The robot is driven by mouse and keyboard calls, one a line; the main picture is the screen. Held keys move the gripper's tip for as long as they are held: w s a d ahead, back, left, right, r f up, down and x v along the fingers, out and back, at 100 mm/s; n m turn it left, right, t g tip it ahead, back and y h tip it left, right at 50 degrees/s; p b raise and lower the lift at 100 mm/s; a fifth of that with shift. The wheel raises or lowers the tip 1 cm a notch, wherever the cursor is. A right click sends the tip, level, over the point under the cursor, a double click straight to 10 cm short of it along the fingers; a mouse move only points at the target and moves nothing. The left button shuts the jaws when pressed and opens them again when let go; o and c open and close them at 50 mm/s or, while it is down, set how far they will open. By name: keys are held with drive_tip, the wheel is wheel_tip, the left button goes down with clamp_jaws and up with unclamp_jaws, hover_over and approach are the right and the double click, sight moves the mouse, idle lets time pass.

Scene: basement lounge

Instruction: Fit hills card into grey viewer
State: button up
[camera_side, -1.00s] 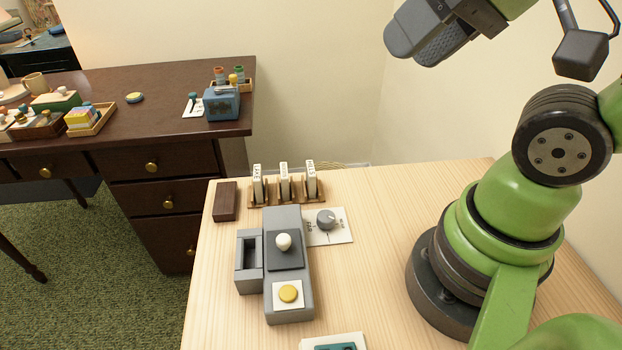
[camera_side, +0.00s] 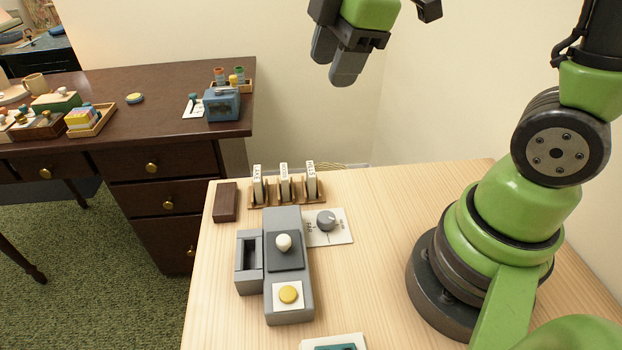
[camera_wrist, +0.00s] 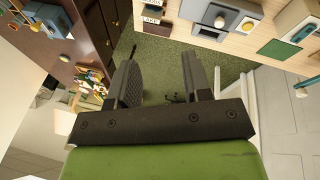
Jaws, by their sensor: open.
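Three upright cards with white label tops stand in a wooden rack (camera_side: 259,205) at the back of the light wooden table. The rightmost card (camera_side: 311,182) appears to be the one labelled hills, though the print is tiny. The grey viewer (camera_side: 306,306) sits in front of the rack, with an open slot box on its left side, a white knob and a yellow button. It also shows in the wrist view (camera_wrist: 231,19). My gripper (camera_side: 335,66) is open and empty, high above and behind the rack. Its fingers (camera_wrist: 163,68) are apart with nothing between them.
A dark brown block (camera_side: 225,202) lies left of the rack. A grey dial on a white plate (camera_side: 341,237) is right of the viewer. A teal-and-white item (camera_side: 334,343) is at the front edge. A dark desk (camera_side: 180,75) with small items stands left. The table's right-middle is clear.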

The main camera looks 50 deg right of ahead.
drive_tip(key=w+d+f+n+g, duration=0.25)
drive_tip(key=w+f+n, duration=0.35)
drive_tip(key=f+n, duration=0.6)
drive_tip(key=n, duration=0.2)
hover_over(311, 169)
drive_tip(key=shift+g+h, duration=0.4)
drive_tip(key=shift+g, duration=0.05)
drive_tip(key=f, duration=0.4)
drive_tip(key=shift+w+d+f, duration=0.2)
drive_tip(key=shift+d, duration=0.05)
drive_tip(key=f, duration=0.5)
drive_tip(key=shift+s+a+f, duration=0.15)
drive_tip(key=shift+a+f, duration=0.05)
drive_tip(key=shift+f, duration=0.2)
drive_tip(key=shift+c, duration=0.3)
clamp_jaws()
